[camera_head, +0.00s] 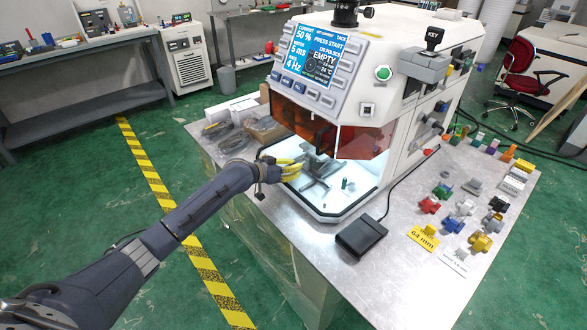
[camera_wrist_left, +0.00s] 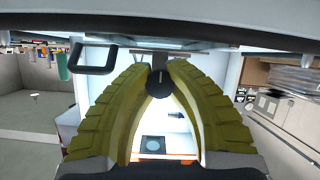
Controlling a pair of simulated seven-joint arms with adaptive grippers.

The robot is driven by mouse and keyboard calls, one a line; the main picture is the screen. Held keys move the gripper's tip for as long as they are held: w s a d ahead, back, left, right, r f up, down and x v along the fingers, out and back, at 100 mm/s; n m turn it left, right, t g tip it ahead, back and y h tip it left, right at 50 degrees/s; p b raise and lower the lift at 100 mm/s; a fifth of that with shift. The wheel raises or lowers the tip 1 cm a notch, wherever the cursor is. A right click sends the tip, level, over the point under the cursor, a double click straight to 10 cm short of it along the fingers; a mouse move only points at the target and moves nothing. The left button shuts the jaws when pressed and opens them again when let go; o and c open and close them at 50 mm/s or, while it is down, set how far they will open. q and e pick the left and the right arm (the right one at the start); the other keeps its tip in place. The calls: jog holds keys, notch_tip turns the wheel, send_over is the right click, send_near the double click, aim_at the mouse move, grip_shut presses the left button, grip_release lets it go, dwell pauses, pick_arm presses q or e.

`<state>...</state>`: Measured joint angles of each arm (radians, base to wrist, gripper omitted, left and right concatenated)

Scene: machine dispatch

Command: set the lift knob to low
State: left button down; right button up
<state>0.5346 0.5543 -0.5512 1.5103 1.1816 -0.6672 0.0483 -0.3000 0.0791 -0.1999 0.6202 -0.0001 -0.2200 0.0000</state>
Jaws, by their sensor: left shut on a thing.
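The lift knob (camera_wrist_left: 157,86) is a small dark round knob with a short pale mark on its face, in the middle of the left wrist view. My left gripper (camera_wrist_left: 158,72) has ridged yellow fingers that close in on it from both sides. In the head view my left gripper (camera_head: 298,169) is at the open front of the white machine (camera_head: 408,138), near its lower left edge. The knob cannot be made out in the head view. I cannot read any setting labels beside it. My right gripper is not in view.
A black foot pedal (camera_head: 361,236) with a cable lies on the metal table (camera_head: 300,262) in front of the machine. Coloured parts and a yellow 64 mm label (camera_head: 423,238) are on the right. An orange tinted window (camera_head: 362,142) hangs above the bright chamber.

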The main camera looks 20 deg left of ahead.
pick_arm(q)
jog(key=c, duration=1.1)
grip_release()
jog(key=shift+r, duration=0.1)
jog(key=v, duration=1.2)
